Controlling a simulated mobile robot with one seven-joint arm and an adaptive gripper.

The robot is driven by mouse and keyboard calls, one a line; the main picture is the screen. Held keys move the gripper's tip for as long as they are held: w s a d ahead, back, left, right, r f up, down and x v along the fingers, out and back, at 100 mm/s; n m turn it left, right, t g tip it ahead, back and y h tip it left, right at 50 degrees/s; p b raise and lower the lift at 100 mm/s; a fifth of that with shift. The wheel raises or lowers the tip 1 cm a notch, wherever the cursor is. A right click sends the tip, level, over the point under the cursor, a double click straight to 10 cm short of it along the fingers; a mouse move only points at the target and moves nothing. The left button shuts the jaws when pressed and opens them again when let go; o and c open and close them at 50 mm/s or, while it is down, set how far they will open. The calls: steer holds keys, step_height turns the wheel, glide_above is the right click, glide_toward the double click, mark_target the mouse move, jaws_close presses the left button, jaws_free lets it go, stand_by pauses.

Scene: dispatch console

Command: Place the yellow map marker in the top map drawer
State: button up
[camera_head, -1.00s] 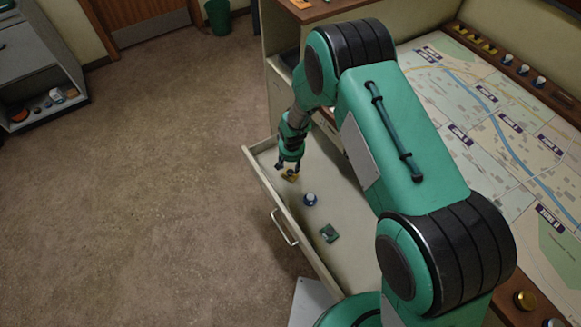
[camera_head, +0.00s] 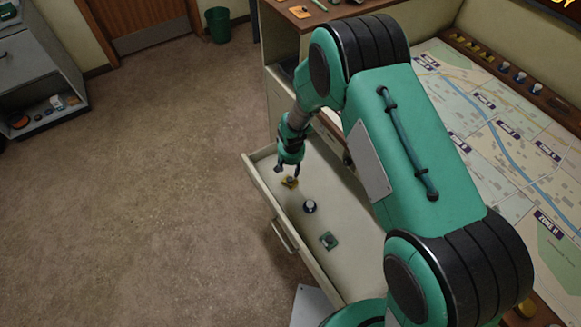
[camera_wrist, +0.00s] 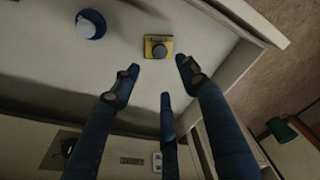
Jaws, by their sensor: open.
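The yellow map marker (camera_head: 290,183), a yellow square base with a dark knob, lies on the floor of the open map drawer (camera_head: 345,222). In the wrist view the marker (camera_wrist: 159,46) sits just beyond my fingertips, touching none of them. My gripper (camera_head: 289,168) is above the marker, pointing down into the drawer. Its fingers (camera_wrist: 150,78) are spread and nothing is between them. A blue and white marker (camera_head: 309,206) and a green marker (camera_head: 329,240) also lie in the drawer, toward the front of the picture.
The drawer's front panel with its handle (camera_head: 284,237) stands out over the brown carpet. The map table (camera_head: 500,130) is at the right, with a row of several markers along its back ledge. A grey shelf unit (camera_head: 38,65) and green bin (camera_head: 218,24) are farther off.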

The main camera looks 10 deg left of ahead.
stand_by(0.3)
steer(key=s+d+r+m+t, duration=0.1)
steer(key=d+r, duration=0.5)
steer(key=r, duration=0.6)
steer(key=d+r, duration=0.6)
steer(key=r, duration=0.7)
steer(key=s+d+r+m+t, duration=0.1)
steer(key=d+r, duration=0.6)
steer(key=r, duration=0.5)
steer(key=s+d+r, duration=0.5)
steer(key=s, duration=0.4)
steer(key=s+d+r+m+t, duration=0.1)
steer(key=s+d+r, duration=0.5)
steer(key=s, duration=0.3)
steer(key=s+d+r+m+t, duration=0.1)
steer(key=s+d+r, duration=0.5)
steer(key=s, duration=0.4)
steer(key=shift+r+h, duration=0.2)
steer(key=shift+h, duration=0.1)
steer(key=shift+s, duration=0.1)
